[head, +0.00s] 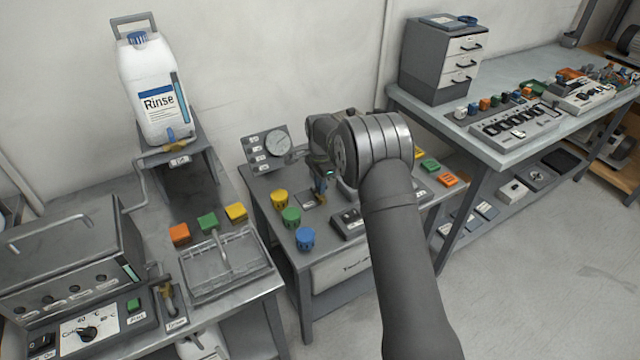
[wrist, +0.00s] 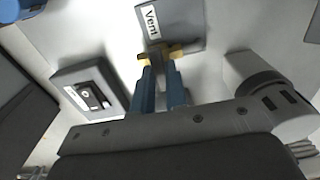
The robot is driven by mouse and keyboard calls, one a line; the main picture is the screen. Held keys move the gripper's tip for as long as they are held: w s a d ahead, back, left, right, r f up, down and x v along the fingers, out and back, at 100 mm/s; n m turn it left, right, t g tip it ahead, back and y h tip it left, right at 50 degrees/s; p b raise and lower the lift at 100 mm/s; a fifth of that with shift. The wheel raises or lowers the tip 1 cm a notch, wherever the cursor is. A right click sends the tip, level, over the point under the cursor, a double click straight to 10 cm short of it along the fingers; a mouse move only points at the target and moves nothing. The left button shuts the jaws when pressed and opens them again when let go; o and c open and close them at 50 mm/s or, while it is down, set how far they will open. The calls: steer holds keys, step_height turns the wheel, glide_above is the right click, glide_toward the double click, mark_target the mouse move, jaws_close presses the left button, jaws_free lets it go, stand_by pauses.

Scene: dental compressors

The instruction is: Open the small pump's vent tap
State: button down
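The vent tap (wrist: 175,52) has brass-yellow parts and a dark grey lever. It is mounted on a grey plate (wrist: 185,22) labelled "Vent" at the top of the wrist view. My gripper's two blue fingers (wrist: 161,77) stand apart, with their tips at the tap, one on each side of its middle. A gap shows between the fingers, and I cannot tell whether they touch the lever. In the head view my gripper (head: 321,188) points down over the middle table, and my wrist and forearm hide part of the area around the tap.
A switch box (wrist: 90,97) lies left of the fingers, and a grey cylindrical part (wrist: 270,85) lies right. A gauge panel (head: 268,148) stands behind my gripper. Yellow, green and blue knobs (head: 291,216) stand to its left. A Rinse canister (head: 150,90) stands at the far left.

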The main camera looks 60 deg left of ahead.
steer(key=shift+n, duration=0.3)
steer(key=n, duration=0.3)
steer(key=shift+n, duration=0.3)
steer(key=n, duration=0.4)
steer(key=shift+n, duration=0.3)
steer(key=n, duration=0.4)
steer(key=shift+n, duration=2.5)
steer(key=c, duration=1.4)
jaws_free()
steer(key=shift+c, duration=0.2)
steer(key=shift+r, duration=0.1)
